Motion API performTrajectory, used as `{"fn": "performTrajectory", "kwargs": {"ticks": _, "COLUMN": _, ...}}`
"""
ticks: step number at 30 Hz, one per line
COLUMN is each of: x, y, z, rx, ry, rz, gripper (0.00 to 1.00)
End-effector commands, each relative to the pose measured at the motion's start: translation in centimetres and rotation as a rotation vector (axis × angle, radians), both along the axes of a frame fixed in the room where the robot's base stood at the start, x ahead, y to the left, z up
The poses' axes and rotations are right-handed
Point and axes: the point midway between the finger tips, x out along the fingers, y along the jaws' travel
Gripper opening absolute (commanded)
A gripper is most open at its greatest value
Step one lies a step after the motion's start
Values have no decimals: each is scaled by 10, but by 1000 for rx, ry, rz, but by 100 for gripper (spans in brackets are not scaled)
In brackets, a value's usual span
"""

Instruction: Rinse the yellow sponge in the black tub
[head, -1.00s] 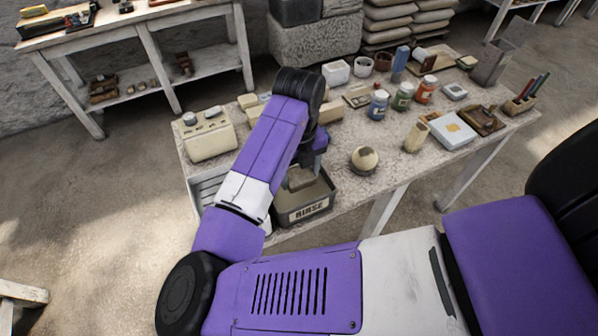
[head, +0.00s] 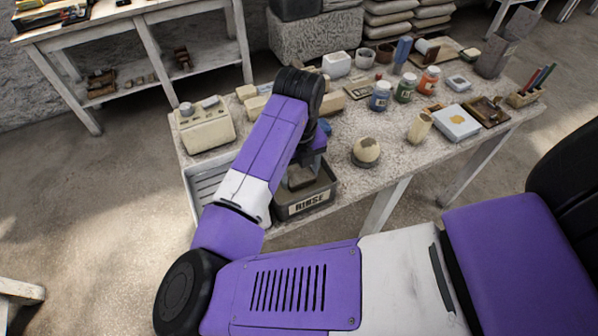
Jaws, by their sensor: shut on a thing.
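The tub (head: 328,195), dark grey with a RINSE label on its front, stands at the near edge of the table. My gripper (head: 302,172) points down into the tub, below its rim as far as I can see. A dull pale block, seemingly the yellow sponge (head: 299,180), shows at the fingertips inside the tub. My gripper is shut on it. Its colour is dim in the shade, and I cannot tell whether it touches the tub floor or water.
A ribbed white tray (head: 203,185) lies left of the tub, and a beige box with knobs (head: 205,127) stands behind that. Paint jars (head: 380,97) stand farther back. Some tabletop between tub and sphere is clear.

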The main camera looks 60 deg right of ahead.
Motion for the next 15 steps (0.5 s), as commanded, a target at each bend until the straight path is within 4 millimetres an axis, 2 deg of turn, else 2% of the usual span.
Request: {"fn": "performTrajectory", "kwargs": {"ticks": 15, "x": 0, "y": 0, "z": -4, "rx": 0, "ry": 0, "rz": 0, "gripper": 30}}
